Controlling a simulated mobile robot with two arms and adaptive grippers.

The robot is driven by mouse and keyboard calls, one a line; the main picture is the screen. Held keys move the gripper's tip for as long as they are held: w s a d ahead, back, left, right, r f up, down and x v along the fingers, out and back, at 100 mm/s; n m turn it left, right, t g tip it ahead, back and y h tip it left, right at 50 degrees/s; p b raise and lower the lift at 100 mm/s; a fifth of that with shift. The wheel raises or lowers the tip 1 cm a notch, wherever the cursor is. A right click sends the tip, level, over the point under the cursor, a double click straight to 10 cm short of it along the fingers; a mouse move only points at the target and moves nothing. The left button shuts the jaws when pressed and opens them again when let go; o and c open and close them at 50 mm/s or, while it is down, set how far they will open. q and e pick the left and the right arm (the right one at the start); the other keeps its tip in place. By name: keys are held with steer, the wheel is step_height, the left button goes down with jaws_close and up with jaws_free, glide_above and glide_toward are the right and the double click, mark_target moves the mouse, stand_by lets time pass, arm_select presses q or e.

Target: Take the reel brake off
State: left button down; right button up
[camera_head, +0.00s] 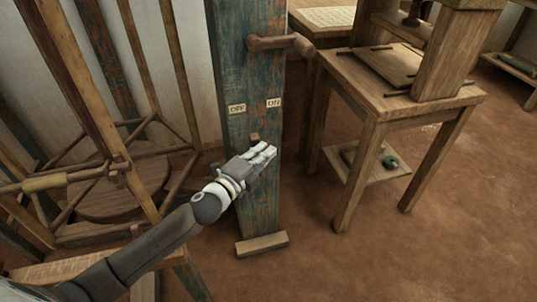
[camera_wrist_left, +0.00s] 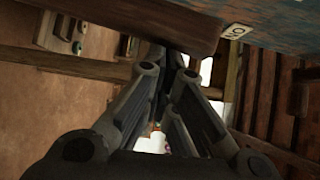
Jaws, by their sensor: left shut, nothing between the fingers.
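A worn blue-green wooden post (camera_head: 237,70) stands in the middle of the head view. It carries an OFF label (camera_head: 237,109) at left and an ON label (camera_head: 274,103) at right. Above them a brown wooden handle (camera_head: 280,43) sticks out. A small brown wooden end (camera_head: 254,137) shows below the labels, just above my left gripper; I cannot tell how far it runs behind the hand. My left gripper (camera_head: 268,154) is shut and empty in front of the post. In the left wrist view a dark wooden bar (camera_wrist_left: 130,24) crosses just beyond the fingertips (camera_wrist_left: 170,62), near a label (camera_wrist_left: 236,31).
A wooden table (camera_head: 395,100) stands at right, with a low shelf (camera_head: 365,170) holding a green item. The earth floor (camera_head: 400,255) at front right is clear.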

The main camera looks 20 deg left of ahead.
arm_select(q)
steer(key=s+a, duration=0.2)
steer(key=a, duration=0.1)
steer(key=shift+f, duration=0.15)
arm_select(e)
steer(key=shift+s+a, duration=0.25)
steer(key=shift+a, duration=0.15)
stand_by(0.3)
